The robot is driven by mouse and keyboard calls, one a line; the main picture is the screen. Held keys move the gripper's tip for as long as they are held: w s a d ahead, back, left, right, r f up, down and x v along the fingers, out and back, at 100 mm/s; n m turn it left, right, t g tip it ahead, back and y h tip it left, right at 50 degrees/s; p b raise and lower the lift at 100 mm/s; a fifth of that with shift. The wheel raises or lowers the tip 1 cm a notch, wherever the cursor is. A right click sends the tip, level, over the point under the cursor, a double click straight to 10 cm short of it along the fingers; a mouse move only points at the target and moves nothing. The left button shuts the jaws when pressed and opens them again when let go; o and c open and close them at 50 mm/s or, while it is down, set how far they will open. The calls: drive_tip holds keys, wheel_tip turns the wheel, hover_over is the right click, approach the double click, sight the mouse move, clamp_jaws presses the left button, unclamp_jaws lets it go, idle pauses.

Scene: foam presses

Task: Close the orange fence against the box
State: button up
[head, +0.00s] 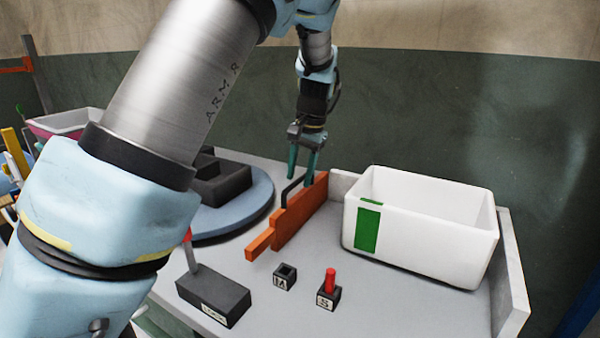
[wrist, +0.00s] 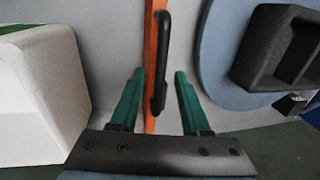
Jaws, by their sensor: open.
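The orange fence (head: 290,218) stands on the grey table, left of the white box (head: 420,238), with a clear gap between them. A black handle (head: 291,188) is fixed on the fence's left side. The box has a green patch on its near left corner. My gripper (head: 302,180) is open above the far end of the fence, fingers pointing down. In the wrist view, the green fingertips (wrist: 158,72) sit either side of the fence (wrist: 150,45) and the black handle (wrist: 161,60). The box (wrist: 40,95) is at the left there. I cannot tell whether the fingers touch anything.
A blue round disc (head: 235,210) with a black foam block (head: 222,178) lies left of the fence. A raised grey rim (head: 513,270) bounds the table at right. A black lever block (head: 215,295), a small black holder (head: 285,277) and a red-peg block (head: 329,293) stand in front.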

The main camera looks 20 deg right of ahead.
clamp_jaws()
idle(0.3)
drive_tip(key=shift+s, duration=0.1)
idle(1.0)
